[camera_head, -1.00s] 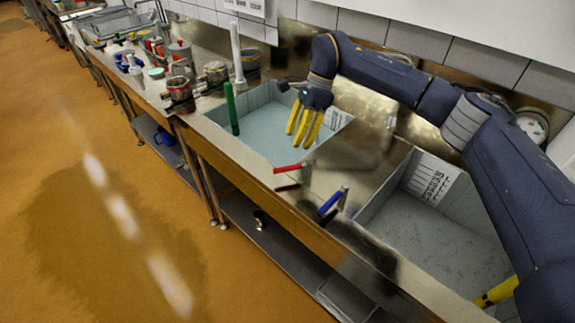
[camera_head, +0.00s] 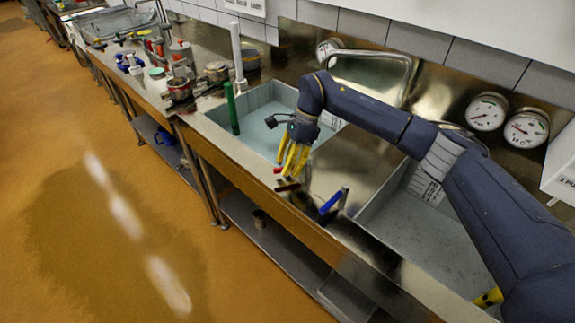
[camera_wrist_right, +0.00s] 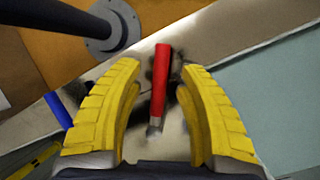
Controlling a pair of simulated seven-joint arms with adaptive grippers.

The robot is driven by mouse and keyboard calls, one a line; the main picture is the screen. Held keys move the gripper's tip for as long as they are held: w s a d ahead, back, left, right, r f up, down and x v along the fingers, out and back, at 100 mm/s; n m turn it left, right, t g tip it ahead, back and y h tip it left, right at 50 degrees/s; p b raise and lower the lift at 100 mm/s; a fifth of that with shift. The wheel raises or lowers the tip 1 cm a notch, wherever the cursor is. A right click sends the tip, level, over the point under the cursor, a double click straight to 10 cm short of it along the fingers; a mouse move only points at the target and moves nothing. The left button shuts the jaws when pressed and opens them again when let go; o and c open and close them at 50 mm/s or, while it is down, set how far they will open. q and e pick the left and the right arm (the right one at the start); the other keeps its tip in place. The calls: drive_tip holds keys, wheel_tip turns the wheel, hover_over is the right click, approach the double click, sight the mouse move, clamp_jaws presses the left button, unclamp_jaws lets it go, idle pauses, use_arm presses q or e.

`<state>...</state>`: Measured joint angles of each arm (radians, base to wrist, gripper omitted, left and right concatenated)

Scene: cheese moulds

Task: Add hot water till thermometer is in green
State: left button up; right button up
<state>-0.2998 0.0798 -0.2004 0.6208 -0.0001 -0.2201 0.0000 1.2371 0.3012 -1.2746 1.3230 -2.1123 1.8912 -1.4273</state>
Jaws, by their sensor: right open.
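My right gripper (camera_head: 290,160) is open, over the front edge of the left basin. In the right wrist view its yellow fingers (camera_wrist_right: 160,115) stand on both sides of a red lever handle (camera_wrist_right: 159,82), with gaps beside it. In the head view the red lever (camera_head: 277,170) is mostly hidden by the fingers. A blue lever (camera_head: 331,202) stands to its right. The left basin (camera_head: 262,98) holds pale blue water, with a green upright rod (camera_head: 232,108) at its left. Round dials (camera_head: 487,111) (camera_head: 526,128) are on the back wall; their readings are too small to tell.
The right basin (camera_head: 425,240) looks grey; a yellow piece (camera_head: 488,298) shows at its near right. A curved metal pipe (camera_head: 375,54) rises behind my arm. Pots (camera_head: 180,88) and bottles crowd the counter at the left. The floor in front is clear.

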drive_tip(key=shift+c, duration=0.2)
clamp_jaws()
idle(0.4)
